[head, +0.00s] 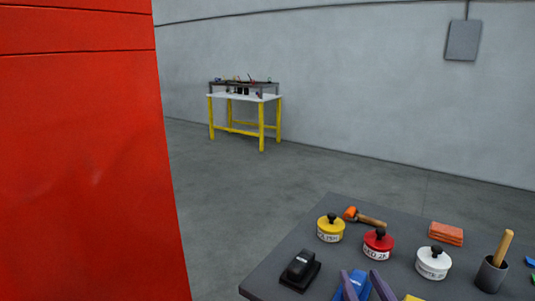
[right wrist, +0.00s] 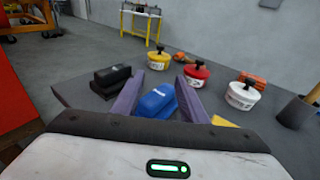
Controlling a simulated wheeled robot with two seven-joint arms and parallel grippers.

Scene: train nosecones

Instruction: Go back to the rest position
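My right gripper (head: 366,281) is at the bottom of the head view, over the near part of the dark table (head: 262,285). Its two purple fingers stand apart, and they also show in the right wrist view (right wrist: 160,88). A blue object (right wrist: 157,102) shows between and beyond the fingers; it seems to rest on the table, and no firm grasp is visible. It also shows in the head view (head: 360,277), partly hidden by the fingers. My left gripper is in neither view.
On the table are a black block-like tool (head: 300,270), yellow (head: 330,230), red (head: 378,244) and white (head: 433,263) lidded tins, a mallet (head: 365,217), orange-red blocks (head: 446,233) and a dark cup (head: 491,274). A big red panel (head: 85,160) stands left. Open floor lies between.

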